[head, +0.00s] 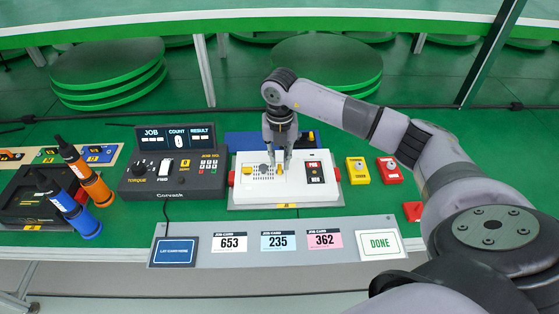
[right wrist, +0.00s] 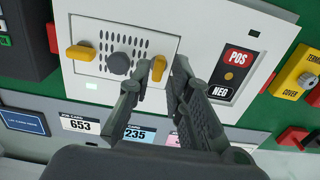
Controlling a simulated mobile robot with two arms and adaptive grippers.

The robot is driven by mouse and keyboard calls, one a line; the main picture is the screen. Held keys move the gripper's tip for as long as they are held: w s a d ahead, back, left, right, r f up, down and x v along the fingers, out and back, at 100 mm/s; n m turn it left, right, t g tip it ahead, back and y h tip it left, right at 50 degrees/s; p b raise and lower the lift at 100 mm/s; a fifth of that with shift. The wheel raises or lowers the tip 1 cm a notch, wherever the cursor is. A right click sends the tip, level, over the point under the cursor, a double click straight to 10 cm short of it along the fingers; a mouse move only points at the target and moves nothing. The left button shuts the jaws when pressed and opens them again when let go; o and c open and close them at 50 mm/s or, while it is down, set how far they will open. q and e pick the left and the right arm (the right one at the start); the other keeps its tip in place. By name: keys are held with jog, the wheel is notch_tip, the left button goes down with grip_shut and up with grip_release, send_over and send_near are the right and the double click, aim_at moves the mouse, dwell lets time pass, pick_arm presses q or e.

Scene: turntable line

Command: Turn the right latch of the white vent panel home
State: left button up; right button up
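The white vent panel (head: 262,188) lies flat in the middle of the head view, with a perforated vent area. In the right wrist view the panel (right wrist: 105,25) carries a yellow left latch (right wrist: 80,53), lying crosswise, a grey round knob (right wrist: 120,64), and a yellow right latch (right wrist: 158,68), standing roughly upright in the picture. My right gripper (head: 281,170) points down at the panel. In the right wrist view its fingers (right wrist: 160,75) stand on either side of the right latch, apart, with visible gaps. My left gripper is not in view.
A POS/NEG terminal block (right wrist: 235,72) sits right of the fingers. Yellow (head: 357,170) and red (head: 389,170) blocks stand farther right. A torque console (head: 172,175) is at the left. Job cards and a DONE plate (head: 380,243) lie in front.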

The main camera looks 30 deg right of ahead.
jog(key=shift+f, duration=0.95)
grip_shut()
